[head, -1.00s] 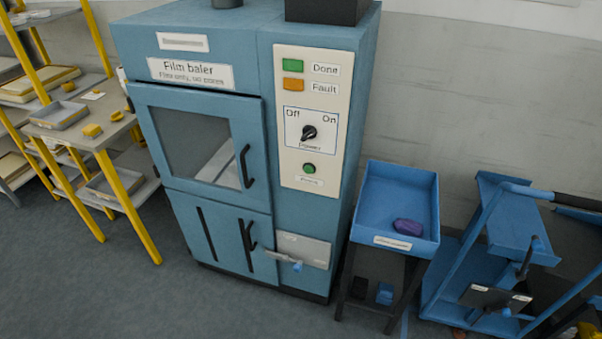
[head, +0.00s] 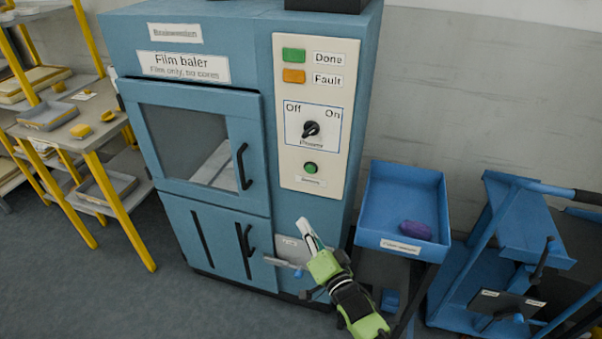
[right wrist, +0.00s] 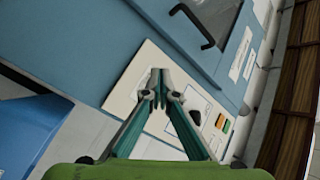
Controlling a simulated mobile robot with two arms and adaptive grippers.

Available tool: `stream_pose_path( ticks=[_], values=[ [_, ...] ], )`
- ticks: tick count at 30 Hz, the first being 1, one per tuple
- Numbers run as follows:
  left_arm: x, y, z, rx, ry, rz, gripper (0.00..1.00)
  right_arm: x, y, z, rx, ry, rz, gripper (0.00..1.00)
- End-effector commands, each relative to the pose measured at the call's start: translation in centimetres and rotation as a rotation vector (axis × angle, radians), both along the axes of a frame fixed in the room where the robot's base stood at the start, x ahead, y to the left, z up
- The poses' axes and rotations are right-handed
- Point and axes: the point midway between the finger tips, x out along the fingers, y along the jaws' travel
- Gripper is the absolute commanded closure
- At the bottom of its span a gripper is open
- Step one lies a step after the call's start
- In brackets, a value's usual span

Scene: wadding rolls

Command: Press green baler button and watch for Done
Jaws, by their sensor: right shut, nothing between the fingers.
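The blue film baler (head: 190,190) stands in the middle of the head view with its windowed door closed. Its cream control panel (head: 345,60) carries a green Done lamp (head: 294,55), an orange Fault lamp (head: 294,76), a black Off/On knob (head: 310,129) and a round green button (head: 310,168). My right gripper (head: 304,225) is shut and empty, below the button and in front of the baler's lower front. In the right wrist view, the closed fingertips (right wrist: 160,78) are over the panel (right wrist: 128,82) and hide the button. My left gripper is out of view.
A blue tray (head: 375,215) holding a purple item (head: 415,230) stands on a dark stand right of the baler. A blue cart (head: 500,240) is farther right. Yellow-posted shelves (head: 85,150) stand at the left. Grey floor in front is clear.

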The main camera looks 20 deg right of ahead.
Motion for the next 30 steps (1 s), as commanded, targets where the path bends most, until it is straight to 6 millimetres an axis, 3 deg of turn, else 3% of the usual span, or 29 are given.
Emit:
stream_pose_path(
  ticks=[3, 9, 23, 30],
  values=[
    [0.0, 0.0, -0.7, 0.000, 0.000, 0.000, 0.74, 0.8, 0.2, 3.8, 0.071, -0.085, 0.011, 1.00],
    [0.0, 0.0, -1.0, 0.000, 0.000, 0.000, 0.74, 1.2, 0.3, 7.3, 0.135, -0.155, 0.024, 1.00],
    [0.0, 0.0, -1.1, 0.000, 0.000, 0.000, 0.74, 1.3, 0.2, 7.7, 0.143, -0.164, 0.027, 1.00],
    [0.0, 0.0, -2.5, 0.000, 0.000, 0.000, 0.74, 3.3, -1.1, 7.5, 0.141, -0.167, 0.027, 1.00]
  ],
)
